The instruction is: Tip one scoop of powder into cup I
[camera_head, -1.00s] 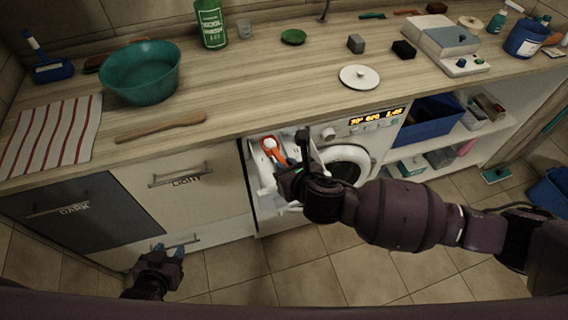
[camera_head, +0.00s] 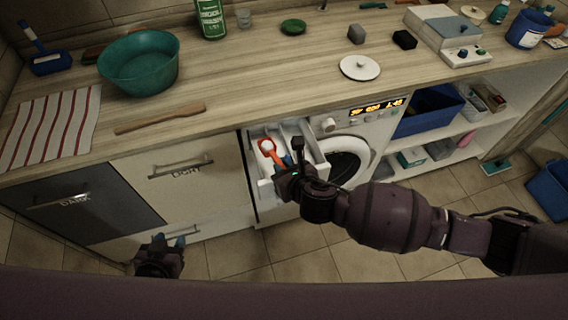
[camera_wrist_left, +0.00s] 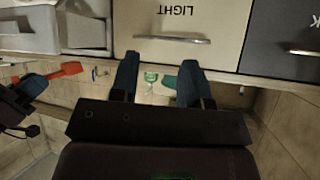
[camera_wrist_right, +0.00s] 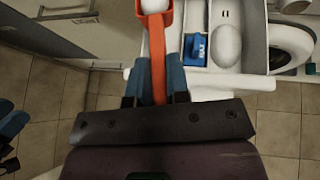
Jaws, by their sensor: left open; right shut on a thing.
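The detergent drawer (camera_head: 311,148) of the washing machine is pulled out. My right gripper (camera_head: 283,165) is shut on the handle of an orange scoop (camera_head: 268,146), whose bowl holds white powder. In the right wrist view the scoop (camera_wrist_right: 157,60) points away from the gripper, its bowl at the top edge, over the left side of the drawer. That drawer has a blue insert (camera_wrist_right: 195,50) and a rounded white compartment (camera_wrist_right: 228,42). I cannot tell clearly which compartment is cup I. My left gripper (camera_head: 168,241) is open and empty, low before the cabinets.
The counter (camera_head: 240,85) above carries a teal bowl (camera_head: 140,65), a wooden spatula (camera_head: 160,118) and a white lid (camera_head: 360,67). The washer's round door (camera_head: 347,160) is right of the drawer.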

